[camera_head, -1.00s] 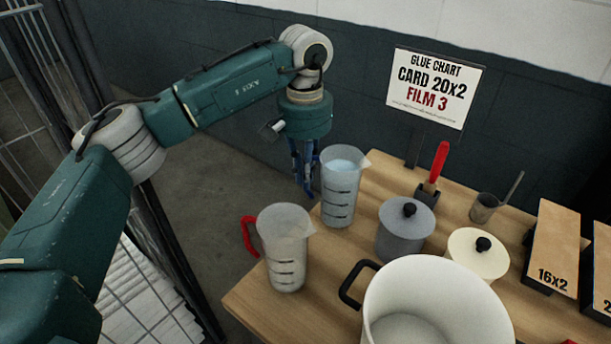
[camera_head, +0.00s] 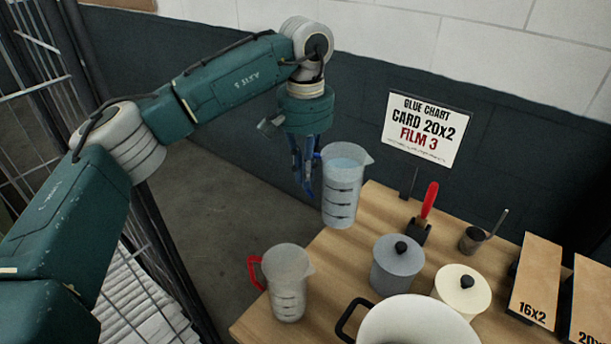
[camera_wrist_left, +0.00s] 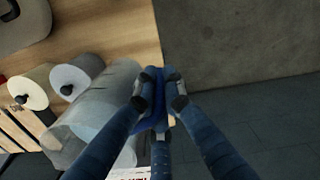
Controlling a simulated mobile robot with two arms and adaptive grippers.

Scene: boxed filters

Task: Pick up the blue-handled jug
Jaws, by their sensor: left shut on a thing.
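The blue-handled jug (camera_head: 343,190) is a clear measuring jug with bluish liquid in it, held upright above the table's far left edge. My left gripper (camera_head: 305,183) is at its left side, shut on the blue handle. In the left wrist view the fingers close on the blue handle (camera_wrist_left: 155,122), largely hidden between them, with the clear jug body (camera_wrist_left: 98,112) to the left. My right gripper is not in view.
The wooden table (camera_head: 330,260) holds a red-handled jug (camera_head: 288,285), a large pot (camera_head: 415,322), a grey lidded pot (camera_head: 397,266) and a cream one (camera_head: 462,292). A sign (camera_head: 426,130) stands behind. A wire fence (camera_head: 40,90) is at left.

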